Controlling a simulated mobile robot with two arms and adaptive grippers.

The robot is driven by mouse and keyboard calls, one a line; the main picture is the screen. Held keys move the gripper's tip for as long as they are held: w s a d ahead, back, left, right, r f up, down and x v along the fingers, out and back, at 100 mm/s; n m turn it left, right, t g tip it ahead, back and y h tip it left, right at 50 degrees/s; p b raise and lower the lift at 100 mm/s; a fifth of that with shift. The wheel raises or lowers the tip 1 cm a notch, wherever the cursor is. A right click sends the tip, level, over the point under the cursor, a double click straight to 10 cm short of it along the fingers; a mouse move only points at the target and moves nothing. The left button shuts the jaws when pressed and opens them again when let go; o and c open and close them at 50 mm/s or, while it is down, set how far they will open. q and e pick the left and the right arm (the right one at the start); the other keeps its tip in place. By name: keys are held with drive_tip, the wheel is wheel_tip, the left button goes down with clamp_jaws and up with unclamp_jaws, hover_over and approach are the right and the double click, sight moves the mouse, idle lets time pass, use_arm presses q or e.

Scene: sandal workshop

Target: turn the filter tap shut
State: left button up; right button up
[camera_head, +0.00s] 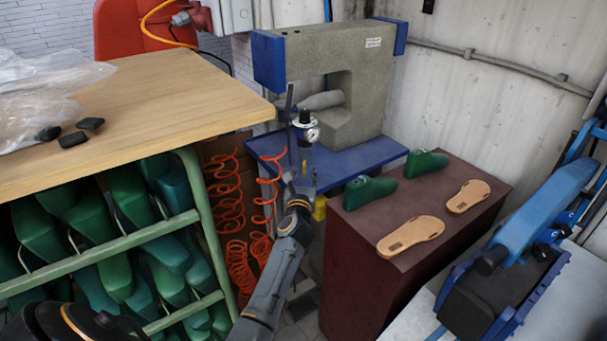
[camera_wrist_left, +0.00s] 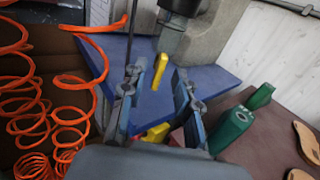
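The filter unit (camera_head: 308,131) with its round gauge stands in front of the grey press in the head view. In the left wrist view its dark lower body (camera_wrist_left: 172,38) is at the top. A yellow tap lever (camera_wrist_left: 160,70) hangs below it, slightly tilted. My left gripper (camera_wrist_left: 157,80) is open, its two fingers apart on either side of the lever in the picture. I see no clear contact with the lever. My right gripper is not in view.
Orange coiled hoses (camera_head: 230,195) hang left of my arm. A wooden-topped bench (camera_head: 150,95) with racked green lasts is at left. A maroon cabinet (camera_head: 365,270) carries green lasts and tan soles at right. The grey press (camera_head: 365,75) stands behind on a blue table (camera_head: 350,160).

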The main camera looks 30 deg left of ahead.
use_arm(q)
drive_tip(key=shift+w+a, duration=0.25)
drive_tip(key=shift+w, duration=0.05)
clamp_jaws()
